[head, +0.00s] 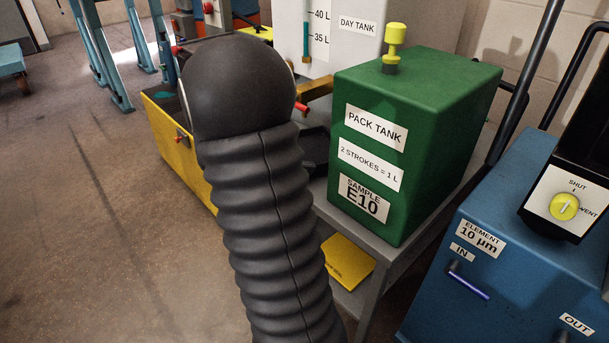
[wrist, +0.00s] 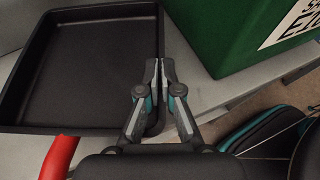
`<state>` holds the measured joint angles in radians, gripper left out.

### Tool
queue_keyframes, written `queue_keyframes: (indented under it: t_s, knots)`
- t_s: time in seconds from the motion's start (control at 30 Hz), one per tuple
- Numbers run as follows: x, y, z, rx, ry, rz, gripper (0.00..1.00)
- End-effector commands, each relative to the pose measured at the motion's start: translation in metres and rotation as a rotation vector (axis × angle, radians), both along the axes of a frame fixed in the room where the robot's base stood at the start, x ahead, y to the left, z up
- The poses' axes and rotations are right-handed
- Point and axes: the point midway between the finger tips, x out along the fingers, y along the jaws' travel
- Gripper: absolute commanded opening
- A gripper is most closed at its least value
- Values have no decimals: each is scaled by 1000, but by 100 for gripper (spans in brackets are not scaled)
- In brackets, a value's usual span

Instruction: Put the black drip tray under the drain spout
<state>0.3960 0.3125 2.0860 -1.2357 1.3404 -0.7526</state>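The black drip tray (wrist: 80,75) is shallow and empty and lies level on the grey bench in the wrist view. In the head view only a dark part of it (head: 316,150) shows beside the green tank, the rest hidden by my arm. My gripper (wrist: 161,68) has its fingers close together on the tray's right rim, one on each side of it. A brass drain spout (head: 319,88) with a red end sticks out below the white day tank, above the tray's area.
The green pack tank (head: 415,150) stands on the grey bench (head: 375,262), close right of the tray. A yellow-sided bin (head: 180,155) is left of my arm. The blue filter unit (head: 500,250) is at the right. Floor at the left is open.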

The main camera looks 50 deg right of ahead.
Motion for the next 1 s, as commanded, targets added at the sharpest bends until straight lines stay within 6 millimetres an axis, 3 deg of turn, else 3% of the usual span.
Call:
queue_keyframes:
  t_s: [0.2, 0.57, 0.7, 1.0]
  knots:
    - [0, 0, -26, 0, 2, 1, 0]
    - [0, 0, -30, -1, 0, 1, 0]
    - [0, 0, -30, 0, 0, 1, 30]
    - [0, 0, -29, 0, 0, 1, 31]
